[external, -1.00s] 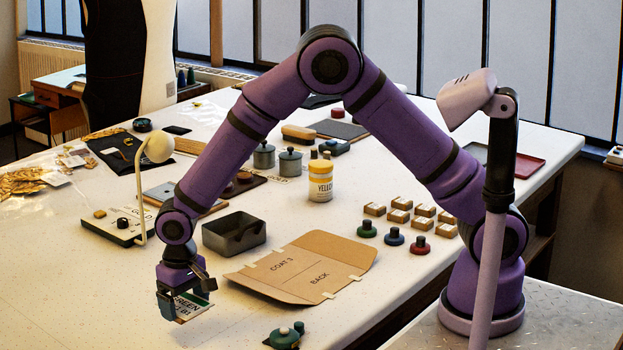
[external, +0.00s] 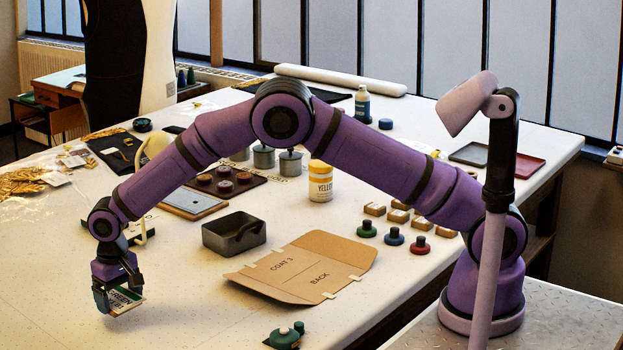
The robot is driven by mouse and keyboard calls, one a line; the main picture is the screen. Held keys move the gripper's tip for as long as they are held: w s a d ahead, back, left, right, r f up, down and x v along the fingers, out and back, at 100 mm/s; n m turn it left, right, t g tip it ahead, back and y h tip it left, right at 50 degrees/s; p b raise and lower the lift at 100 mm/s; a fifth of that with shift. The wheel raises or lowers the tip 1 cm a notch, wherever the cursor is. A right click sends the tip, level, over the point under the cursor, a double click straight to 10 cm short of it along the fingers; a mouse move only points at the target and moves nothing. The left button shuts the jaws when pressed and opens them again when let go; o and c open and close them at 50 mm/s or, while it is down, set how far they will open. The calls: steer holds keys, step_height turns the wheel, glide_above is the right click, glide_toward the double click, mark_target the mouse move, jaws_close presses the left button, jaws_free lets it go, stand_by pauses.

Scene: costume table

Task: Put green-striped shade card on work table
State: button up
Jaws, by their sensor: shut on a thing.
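The green-striped shade card (external: 126,299) is a small pale card with a green band and dark print reading "GREEN". My gripper (external: 117,297) is shut on it at the left front of the work table (external: 210,310). The card is tilted and partly hidden by the fingers. It appears to be just above the white table top, but I cannot tell for sure whether its edge touches.
A dark open tray (external: 234,235) and a brown cardboard folder (external: 303,268) lie right of my gripper. A lamp device (external: 140,236) stands behind it, partly hidden by my arm. The table's left front is bare.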

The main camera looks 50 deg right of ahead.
mark_target(118, 299)
steer(key=shift+w+f, duration=0.2)
steer(key=shift+f, duration=1.55)
steer(key=shift+f, duration=0.15)
steer(key=o, duration=0.7)
step_height(118, 299, up, 12)
steer(key=shift+r, duration=0.15)
